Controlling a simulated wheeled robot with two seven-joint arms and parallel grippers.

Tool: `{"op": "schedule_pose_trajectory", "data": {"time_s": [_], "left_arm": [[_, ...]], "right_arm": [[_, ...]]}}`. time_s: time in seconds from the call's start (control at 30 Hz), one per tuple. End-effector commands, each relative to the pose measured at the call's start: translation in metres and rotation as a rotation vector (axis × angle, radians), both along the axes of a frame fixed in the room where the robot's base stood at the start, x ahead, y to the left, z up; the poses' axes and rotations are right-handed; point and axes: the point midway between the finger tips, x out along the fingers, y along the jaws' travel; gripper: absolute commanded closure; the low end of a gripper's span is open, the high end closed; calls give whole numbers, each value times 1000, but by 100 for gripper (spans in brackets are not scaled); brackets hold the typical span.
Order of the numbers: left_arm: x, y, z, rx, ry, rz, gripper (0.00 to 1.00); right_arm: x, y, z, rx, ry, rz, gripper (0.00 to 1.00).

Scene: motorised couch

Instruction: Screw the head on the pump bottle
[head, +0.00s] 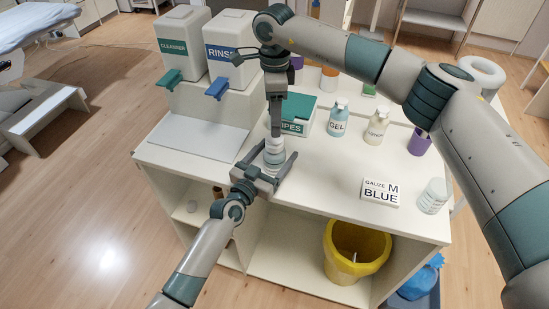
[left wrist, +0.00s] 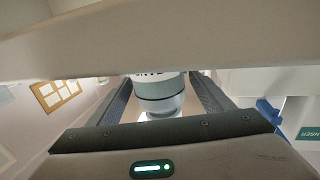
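The pump bottle (head: 274,156), pale with a grey-blue band, stands upright near the table's front left edge. It also shows in the left wrist view (left wrist: 160,95), flanked by both fingers. My left gripper (head: 273,163) comes from the front and has its fingers around the bottle, seemingly in contact at both sides. My right gripper (head: 276,128) points straight down directly above the bottle's neck. Its fingers are seen edge-on, so their opening is unclear. The pump head is not distinctly visible; the right gripper covers that spot.
A wipes box (head: 299,114), gel bottle (head: 338,121), lotion bottle (head: 377,127) and purple cup (head: 419,142) stand behind and right. Cleanser (head: 183,45) and rinse (head: 229,47) dispensers stand back left. Mid-table is clear.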

Motion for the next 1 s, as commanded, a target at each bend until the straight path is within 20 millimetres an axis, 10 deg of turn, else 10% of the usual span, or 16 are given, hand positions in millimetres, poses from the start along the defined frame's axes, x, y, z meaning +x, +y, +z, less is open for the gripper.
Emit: {"op": "schedule_pose_trajectory", "data": {"time_s": [0.3,1.0], "left_arm": [[0,0,0,0,0,0,100],[0,0,0,1,-1,0,100]], "right_arm": [[0,0,0,0,0,0,43],[0,0,0,0,0,599,43]]}}
